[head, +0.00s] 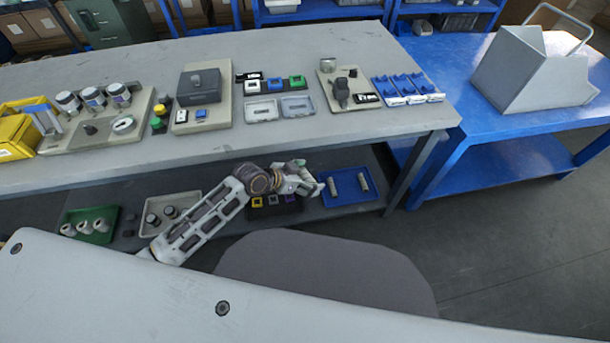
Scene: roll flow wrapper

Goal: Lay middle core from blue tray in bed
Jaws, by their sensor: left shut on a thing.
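The blue tray (345,201) lies on the lower shelf under the grey table. Two metallic cores, a left one (332,187) and a right one (362,182), lie in it with a gap between them. My left gripper (311,186) is just left of these cores, over the tray's left edge. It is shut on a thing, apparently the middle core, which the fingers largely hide. My right gripper is not in view. I cannot tell for sure which thing is the bed; blue and white cradle-like holders (406,89) stand at the table's right end.
The grey table (300,145) overhangs the lower shelf. On it stand a grey box unit (199,86), a board with a dark fixture (341,93) and several jars at left. A green tray (88,224) and dark tray (275,206) share the shelf. A blue bench (530,128) stands right.

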